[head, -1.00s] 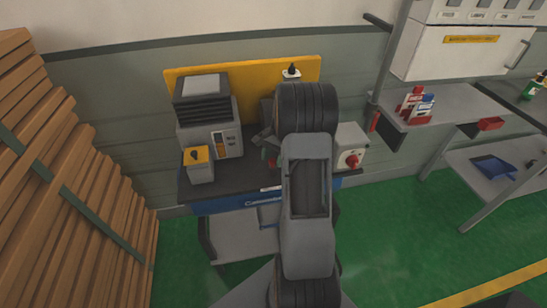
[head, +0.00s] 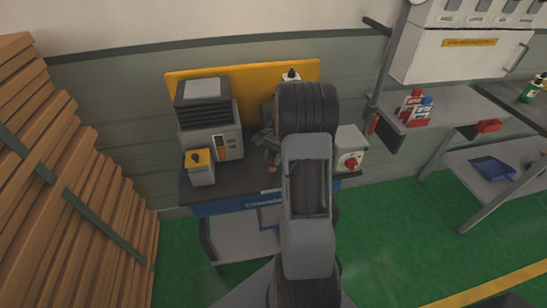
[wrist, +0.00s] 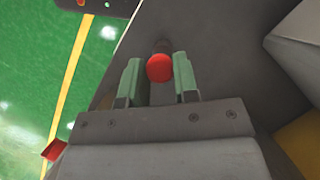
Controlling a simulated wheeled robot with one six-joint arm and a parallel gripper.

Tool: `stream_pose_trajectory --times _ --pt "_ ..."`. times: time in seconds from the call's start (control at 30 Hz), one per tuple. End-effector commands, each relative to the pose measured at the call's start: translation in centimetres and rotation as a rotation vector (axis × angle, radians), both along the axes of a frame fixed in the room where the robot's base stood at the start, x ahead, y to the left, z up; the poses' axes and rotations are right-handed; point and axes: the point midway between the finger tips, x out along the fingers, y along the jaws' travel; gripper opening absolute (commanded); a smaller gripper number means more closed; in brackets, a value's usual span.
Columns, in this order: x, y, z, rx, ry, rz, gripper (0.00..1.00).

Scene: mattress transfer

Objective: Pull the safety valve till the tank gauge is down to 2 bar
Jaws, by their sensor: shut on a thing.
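The red knob (wrist: 160,69), which I take to be the safety valve's pull, sits between the two green-grey fingers of my gripper (wrist: 157,62) in the wrist view. My gripper is shut on it. A dark stem shows just beyond the knob. In the head view my arm covers most of this spot, and only part of my gripper (head: 268,145) shows beside it, above the dark bench top. I cannot make out the tank gauge or its reading in either view.
A grey machine (head: 210,115) with a vented top stands left on the bench (head: 235,185). A small yellow-topped box (head: 200,168) is in front of it. A white box with a red switch (head: 349,152) stands right. Stacked timber (head: 70,170) lines the left; shelves (head: 455,105) stand right.

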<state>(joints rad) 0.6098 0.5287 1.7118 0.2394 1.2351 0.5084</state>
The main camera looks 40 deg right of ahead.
Motion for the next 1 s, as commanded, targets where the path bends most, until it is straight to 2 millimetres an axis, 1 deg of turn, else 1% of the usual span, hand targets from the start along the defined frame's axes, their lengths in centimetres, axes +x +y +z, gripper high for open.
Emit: stream_pose_trajectory --times 0.17,0.2,0.43,0.67,0.77,0.87,1.0 --pt "0.0 0.0 0.0 -0.001 -0.001 0.000 0.00" --pt "0.0 -0.1 0.0 -0.001 -0.001 0.000 0.31" --pt "0.0 0.0 -0.1 -0.001 -0.001 0.000 0.53" --pt "0.0 0.0 -0.1 -0.001 -0.001 0.000 0.54" --pt "0.1 -0.2 0.3 -0.002 -0.003 0.000 0.54" --pt "0.3 -0.6 1.4 -0.003 -0.004 0.000 0.54" --pt "0.6 -1.7 3.8 -0.003 -0.005 -0.001 0.54"
